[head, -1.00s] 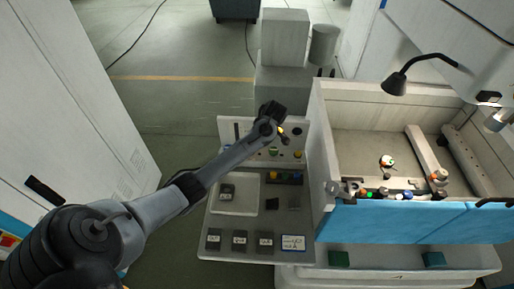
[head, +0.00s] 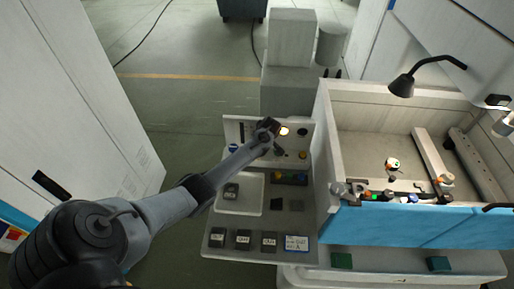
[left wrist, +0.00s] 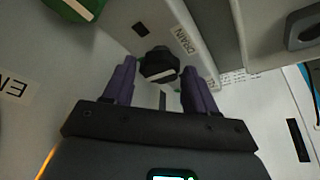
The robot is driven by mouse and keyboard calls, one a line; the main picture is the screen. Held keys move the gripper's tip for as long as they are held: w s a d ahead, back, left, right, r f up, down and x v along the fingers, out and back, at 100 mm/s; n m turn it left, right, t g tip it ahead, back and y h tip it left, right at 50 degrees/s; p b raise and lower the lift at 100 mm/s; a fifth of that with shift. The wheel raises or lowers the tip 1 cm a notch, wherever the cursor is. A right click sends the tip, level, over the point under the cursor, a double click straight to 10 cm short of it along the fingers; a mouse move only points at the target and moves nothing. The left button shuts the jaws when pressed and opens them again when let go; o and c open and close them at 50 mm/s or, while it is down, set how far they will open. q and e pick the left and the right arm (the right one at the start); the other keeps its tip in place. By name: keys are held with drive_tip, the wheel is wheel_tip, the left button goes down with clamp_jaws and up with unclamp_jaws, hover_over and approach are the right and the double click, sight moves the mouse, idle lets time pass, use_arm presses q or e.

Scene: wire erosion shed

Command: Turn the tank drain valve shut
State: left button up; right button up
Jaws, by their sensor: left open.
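In the left wrist view a black knob (left wrist: 159,66) with a pale bar across its face sits on a light panel, beside the word DRAIN (left wrist: 182,40). My left gripper (left wrist: 159,72) is open, with one purple finger on each side of this knob. I cannot tell whether the fingers touch it. In the head view my left gripper (head: 279,149) is in front of the upright control panel (head: 232,126) and hides part of it. The drain knob cannot be made out there. My right gripper is in neither view.
A green knob (left wrist: 83,5) is near the drain knob. A lit yellow lamp (head: 284,131) and a black knob (head: 302,132) are on the panel. Below is a console with a pale tray (head: 252,205) and labelled blocks. The blue-fronted tank (head: 400,225) stands close on the right.

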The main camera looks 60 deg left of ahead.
use_arm(q)
drive_tip(key=c, duration=0.8)
